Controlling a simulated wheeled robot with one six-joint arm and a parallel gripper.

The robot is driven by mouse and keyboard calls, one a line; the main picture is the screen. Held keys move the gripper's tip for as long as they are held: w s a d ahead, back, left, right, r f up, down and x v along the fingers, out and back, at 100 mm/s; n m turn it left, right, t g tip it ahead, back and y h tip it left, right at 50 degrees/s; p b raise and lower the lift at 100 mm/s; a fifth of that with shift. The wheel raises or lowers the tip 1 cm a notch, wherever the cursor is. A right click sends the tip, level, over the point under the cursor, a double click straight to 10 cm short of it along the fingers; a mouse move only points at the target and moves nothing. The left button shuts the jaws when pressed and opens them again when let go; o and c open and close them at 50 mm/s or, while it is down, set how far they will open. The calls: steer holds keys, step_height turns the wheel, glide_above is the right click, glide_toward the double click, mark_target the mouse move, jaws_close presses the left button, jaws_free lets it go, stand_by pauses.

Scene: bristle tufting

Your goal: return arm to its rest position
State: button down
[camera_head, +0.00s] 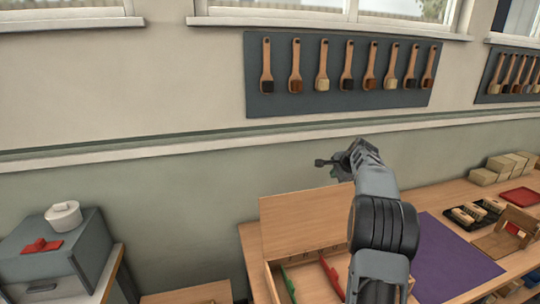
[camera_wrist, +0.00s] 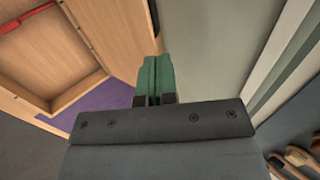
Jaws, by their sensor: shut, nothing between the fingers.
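My gripper (camera_head: 322,162) is raised in the air above the workbench, in front of the green lower wall, and points to the left in the head view. In the wrist view my gripper (camera_wrist: 154,95) shows two green fingers pressed together with nothing between them. My grey arm rises from the bottom of the head view and bends toward the wall. The gripper touches nothing that I can see.
A wooden box with an upright back panel (camera_head: 304,222) and coloured dividers stands below my arm. A purple mat (camera_head: 452,258) lies to its right. Brushes hang on a grey wall board (camera_head: 262,104). A grey cabinet (camera_head: 90,240) stands at left. Air around the gripper is clear.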

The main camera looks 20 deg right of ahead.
steer(key=s+a+f+n+g, duration=0.3)
steer(key=s+f+n, duration=0.1)
steer(key=s+f, duration=0.15)
steer(key=s+a+n+b, duration=0.1)
steer(key=s+a+n, duration=1.3)
steer(key=s+a, duration=1.2)
steer(key=shift+s+a+r, duration=0.2)
steer(key=shift+a, duration=0.85)
